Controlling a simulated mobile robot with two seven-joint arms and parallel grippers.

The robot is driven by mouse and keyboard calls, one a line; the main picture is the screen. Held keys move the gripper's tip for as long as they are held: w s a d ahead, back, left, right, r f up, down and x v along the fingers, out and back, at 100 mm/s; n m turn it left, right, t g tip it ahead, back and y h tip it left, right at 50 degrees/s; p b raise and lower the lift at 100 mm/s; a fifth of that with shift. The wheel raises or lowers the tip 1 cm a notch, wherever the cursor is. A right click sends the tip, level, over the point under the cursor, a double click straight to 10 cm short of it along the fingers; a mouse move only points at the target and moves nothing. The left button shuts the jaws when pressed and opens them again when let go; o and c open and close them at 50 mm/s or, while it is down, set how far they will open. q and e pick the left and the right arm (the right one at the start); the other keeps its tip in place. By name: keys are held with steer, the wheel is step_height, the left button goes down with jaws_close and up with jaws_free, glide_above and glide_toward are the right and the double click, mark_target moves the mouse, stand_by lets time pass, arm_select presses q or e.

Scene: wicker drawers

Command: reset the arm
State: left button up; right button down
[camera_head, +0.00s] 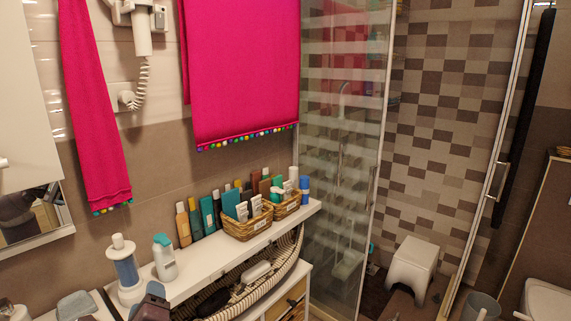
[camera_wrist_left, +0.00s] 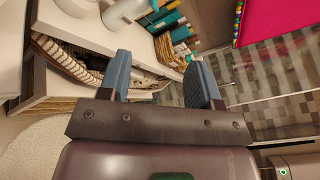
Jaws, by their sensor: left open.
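My left gripper (camera_head: 113,303) shows only in part at the lower left edge of the head view, in front of the white shelf unit (camera_head: 240,249). In the left wrist view its two blue-grey fingers (camera_wrist_left: 161,78) stand wide apart with nothing between them. The gripper is open and empty. No right gripper or right arm shows in either view.
Bottles and wicker baskets (camera_head: 249,228) line the shelf, with a white-and-blue dispenser (camera_head: 127,272) near its left end. Pink towels (camera_head: 243,75) hang above. The glass shower panel (camera_head: 342,160) stands to the right, with a white stool (camera_head: 412,265) beyond.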

arm_select(q)
steer(key=s+d+f+n+g+h, duration=0.1)
steer(key=s+d+f+n+h, duration=0.15)
steer(key=f+n, duration=0.45)
steer(key=s+d+f+n+h, duration=0.1)
steer(key=s+f+n+h, duration=0.3)
steer(key=n, duration=0.4)
steer(key=s+a+f+n+g, duration=0.1)
steer(key=s+f+n, duration=0.2)
steer(key=s+f, duration=0.2)
steer(key=s+a+f+n+g, duration=0.1)
steer(key=s+f+n+g, duration=0.1)
steer(key=s+f, duration=0.4)
steer(key=s, duration=0.5)
steer(key=shift+a+n+b, duration=0.2)
steer(key=shift+n+b, duration=0.2)
steer(key=shift+w+f+y, duration=0.1)
steer(key=shift+y, duration=0.15)
